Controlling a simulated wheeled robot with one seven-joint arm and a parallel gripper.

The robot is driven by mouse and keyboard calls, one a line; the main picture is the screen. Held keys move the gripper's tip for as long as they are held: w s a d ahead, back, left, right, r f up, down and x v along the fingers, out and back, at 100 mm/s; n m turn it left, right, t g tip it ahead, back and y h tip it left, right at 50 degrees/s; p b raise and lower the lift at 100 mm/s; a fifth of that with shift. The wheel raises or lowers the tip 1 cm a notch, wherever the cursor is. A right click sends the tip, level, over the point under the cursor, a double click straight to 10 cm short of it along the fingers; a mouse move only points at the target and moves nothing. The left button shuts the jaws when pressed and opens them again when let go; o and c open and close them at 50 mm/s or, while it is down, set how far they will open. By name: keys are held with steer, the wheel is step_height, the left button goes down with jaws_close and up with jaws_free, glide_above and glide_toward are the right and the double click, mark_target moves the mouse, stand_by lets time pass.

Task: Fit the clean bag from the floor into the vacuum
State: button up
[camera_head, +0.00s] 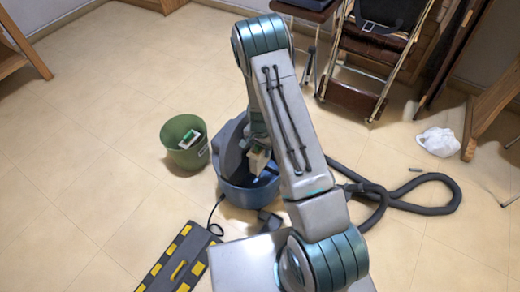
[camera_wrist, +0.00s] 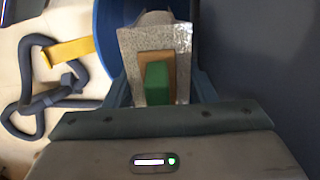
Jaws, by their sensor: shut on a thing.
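The vacuum (camera_head: 246,197) is a blue drum on the floor in the middle of the head view. Its dark round lid (camera_head: 234,148) stands tilted up at the left. My gripper (camera_head: 258,165) is at the drum's opening, partly hidden by my arm. In the wrist view a grey speckled bag (camera_wrist: 128,50) with a brown collar and a green tab (camera_wrist: 157,82) is directly ahead of my gripper, which is shut on it. The blue drum wall (camera_wrist: 112,35) is close around the bag. Whether the bag touches a fitting inside is hidden.
A green bin (camera_head: 184,154) holding a white-and-green item stands left of the vacuum. A dark hose (camera_head: 425,210) loops over the floor at right. A crumpled white thing (camera_head: 438,142) lies near folded chairs. The left floor is clear.

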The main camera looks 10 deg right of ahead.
steer(key=shift+r+p, duration=2.5)
steer(key=shift+r, duration=1.3)
steer(key=shift+f, duration=0.15)
steer(key=shift+f+b, duration=1.3)
steer(key=shift+f, duration=0.3)
